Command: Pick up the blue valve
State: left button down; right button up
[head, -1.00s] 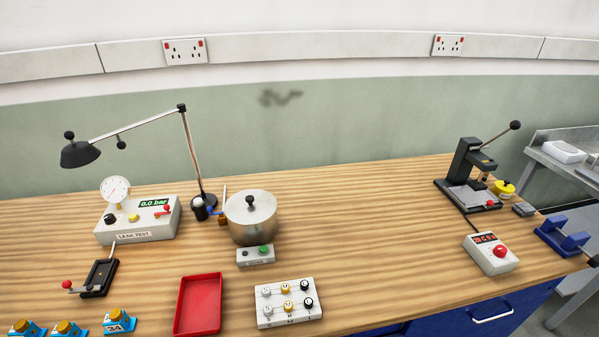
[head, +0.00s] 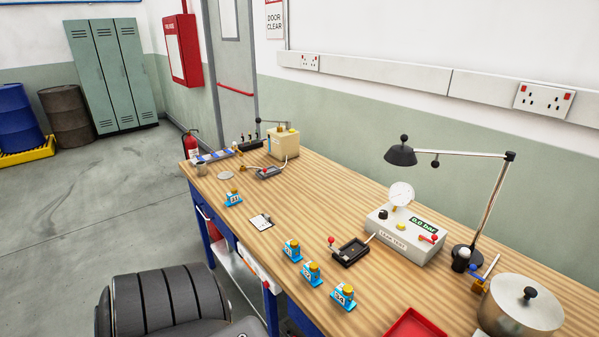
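Several small blue valve bodies with yellow tops and white number labels stand upright on the bench in the head view. Three form a row near the front edge: one blue valve (head: 292,250), a second blue valve (head: 312,274) and a third blue valve (head: 344,298), which seems to read 34. A separate blue valve (head: 233,199) stands farther left along the bench. The task line does not say which one is meant. Neither of my grippers is in view, and no valve is held.
A black ribbed form (head: 165,300), possibly a seat, stands before the wooden bench (head: 330,200).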

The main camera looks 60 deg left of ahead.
aim_at(295, 255)
jog(key=u, duration=1.65)
